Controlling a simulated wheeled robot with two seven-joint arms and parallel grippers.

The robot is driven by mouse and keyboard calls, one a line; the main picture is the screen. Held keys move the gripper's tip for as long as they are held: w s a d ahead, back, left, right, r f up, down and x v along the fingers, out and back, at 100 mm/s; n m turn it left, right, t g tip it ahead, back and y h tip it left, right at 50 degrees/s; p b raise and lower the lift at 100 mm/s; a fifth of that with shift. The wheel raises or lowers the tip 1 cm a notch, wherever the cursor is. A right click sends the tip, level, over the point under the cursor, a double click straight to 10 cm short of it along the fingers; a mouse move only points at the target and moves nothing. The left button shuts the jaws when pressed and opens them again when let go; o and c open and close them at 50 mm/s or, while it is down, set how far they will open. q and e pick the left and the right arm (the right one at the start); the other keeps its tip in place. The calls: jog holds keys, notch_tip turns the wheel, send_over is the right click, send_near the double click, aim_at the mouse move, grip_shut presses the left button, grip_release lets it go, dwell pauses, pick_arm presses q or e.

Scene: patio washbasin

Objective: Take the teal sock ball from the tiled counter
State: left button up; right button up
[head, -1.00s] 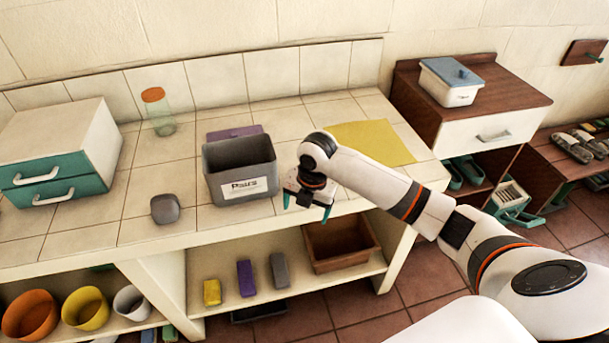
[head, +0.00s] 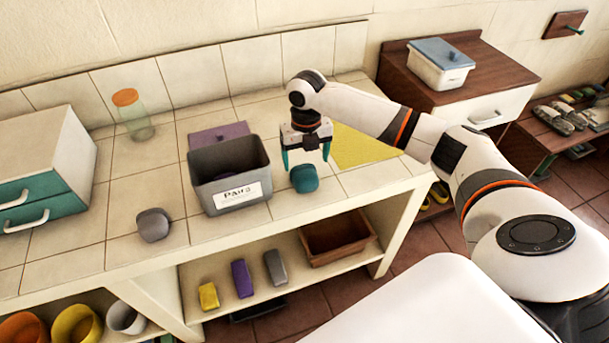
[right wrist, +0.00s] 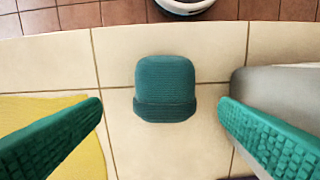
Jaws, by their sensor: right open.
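The teal sock ball (head: 304,178) sits on the tiled counter (head: 341,188) near its front edge, just right of the grey bin. My right gripper (head: 307,160) is open above and slightly behind it, with its fingers pointing down. In the right wrist view the teal sock ball (right wrist: 165,88) lies on bare tile, ahead of the gap between the two green fingers (right wrist: 160,118). The fingers are apart and do not appear to touch it. My left gripper is not in view.
The grey bin (head: 238,197) labelled "Pairs" stands close left, with something purple inside. A grey sock ball (head: 153,225) lies farther left. A yellow cloth (head: 365,148) lies flat at right. A jar (head: 134,118) and a drawer box (head: 50,150) stand at left.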

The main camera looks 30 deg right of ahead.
aim_at(305, 171)
jog(key=shift+a+f, duration=0.15)
jog(key=shift+f, duration=0.5)
jog(key=f, duration=0.1)
jog(key=f+p, duration=0.1)
jog(key=f, duration=0.1)
jog(key=shift+s+a+f+p, duration=0.2)
jog(key=shift+f+p, duration=0.05)
jog(key=shift+p, duration=0.05)
jog(key=shift+f, duration=0.55)
jog(key=c, duration=1.1)
